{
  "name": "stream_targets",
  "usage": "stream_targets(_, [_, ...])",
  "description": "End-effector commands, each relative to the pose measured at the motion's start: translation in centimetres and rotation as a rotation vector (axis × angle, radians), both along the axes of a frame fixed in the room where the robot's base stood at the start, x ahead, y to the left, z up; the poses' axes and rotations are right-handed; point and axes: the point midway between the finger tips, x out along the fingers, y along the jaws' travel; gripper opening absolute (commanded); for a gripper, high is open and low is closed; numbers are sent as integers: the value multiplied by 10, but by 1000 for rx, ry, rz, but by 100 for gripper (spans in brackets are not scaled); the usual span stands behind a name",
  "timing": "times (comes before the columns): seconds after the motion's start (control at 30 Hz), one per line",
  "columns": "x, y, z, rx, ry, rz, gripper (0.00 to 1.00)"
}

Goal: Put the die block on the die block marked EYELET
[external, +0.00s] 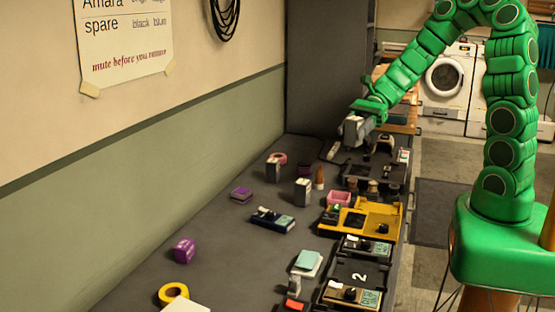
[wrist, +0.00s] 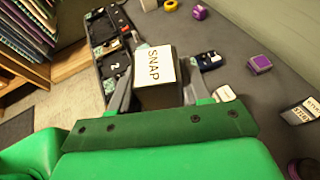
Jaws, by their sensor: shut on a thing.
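My gripper (external: 362,115) is shut on a dark grey die block (wrist: 157,85) and holds it above the far part of the bench. In the wrist view the block sits between the two fingers, its white top marked SNAP.
A yellow tray (external: 385,215), a black tray marked 2 (external: 358,278) and small pedals line the right side of the bench. A pink box (external: 339,198), brown bottle (external: 319,178), purple boxes (external: 184,250) and yellow tape (external: 173,294) stand about. The left-middle bench is mostly clear.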

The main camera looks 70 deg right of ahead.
Motion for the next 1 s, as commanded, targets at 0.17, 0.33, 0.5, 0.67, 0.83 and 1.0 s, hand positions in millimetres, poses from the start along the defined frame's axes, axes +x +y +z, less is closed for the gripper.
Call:
stream_targets(0.17, [4,-4,-1,0,1,-8,9])
stream_targets(0.33, [25,-3,-11,1,2,-8,9])
stream_targets(0.5, [47,-1,-21,0,3,-7,9])
stream_targets(0.67, [70,-1,-31,0,2,-7,9])
stream_targets(0.83, [92,0,-42,0,3,-8,9])
stream_targets(1.0, [105,0,-59,1,3,-8,9])
